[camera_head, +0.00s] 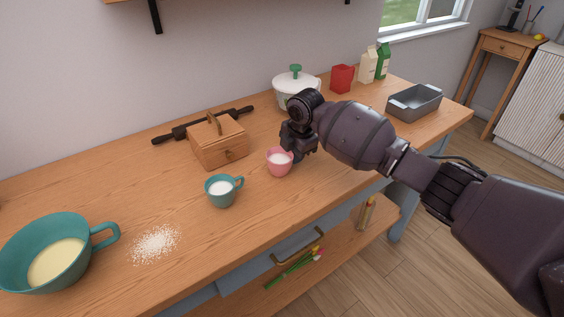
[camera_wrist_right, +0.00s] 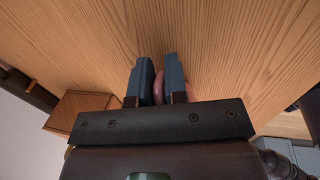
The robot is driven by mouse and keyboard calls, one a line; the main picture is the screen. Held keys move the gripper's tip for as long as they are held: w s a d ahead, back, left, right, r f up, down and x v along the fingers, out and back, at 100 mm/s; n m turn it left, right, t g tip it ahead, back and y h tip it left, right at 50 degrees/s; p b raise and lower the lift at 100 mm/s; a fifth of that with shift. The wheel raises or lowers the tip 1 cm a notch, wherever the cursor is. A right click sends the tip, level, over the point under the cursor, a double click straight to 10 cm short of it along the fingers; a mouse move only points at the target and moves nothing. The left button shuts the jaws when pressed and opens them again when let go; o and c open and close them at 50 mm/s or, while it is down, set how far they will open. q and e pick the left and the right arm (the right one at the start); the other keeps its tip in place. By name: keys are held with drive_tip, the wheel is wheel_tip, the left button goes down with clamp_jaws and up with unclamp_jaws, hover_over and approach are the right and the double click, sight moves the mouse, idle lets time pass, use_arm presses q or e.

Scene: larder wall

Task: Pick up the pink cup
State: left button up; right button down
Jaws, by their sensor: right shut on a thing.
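The pink cup (camera_head: 279,163) stands upright on the wooden counter, with white contents showing inside. My right gripper (camera_head: 292,153) is at the cup's right side and shut on it; its fingertips are partly hidden by the wrist in the head view. In the right wrist view the two blue-grey fingers (camera_wrist_right: 158,82) are close together, with a sliver of the pink cup (camera_wrist_right: 192,88) showing at the right finger. From these views I cannot tell whether the cup is lifted off the counter. My left gripper is in neither view.
A teal cup (camera_head: 222,191) stands left of the pink cup. A wooden box (camera_head: 219,146), rolling pin (camera_head: 176,134) and white pot (camera_head: 296,91) are behind. A large teal bowl (camera_head: 48,262) and spilled white grains (camera_head: 156,243) lie left. A grey tin (camera_head: 414,103) is at right.

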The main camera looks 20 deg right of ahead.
drive_tip(key=shift+r, duration=0.15)
idle(0.5)
drive_tip(key=shift+w+r, duration=0.1)
drive_tip(key=shift+r, duration=1.4)
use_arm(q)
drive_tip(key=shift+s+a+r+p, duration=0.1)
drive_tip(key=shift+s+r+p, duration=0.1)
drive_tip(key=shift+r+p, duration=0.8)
use_arm(e)
wheel_tip(320, 180, up, 16)
drive_tip(key=shift+r, duration=0.15)
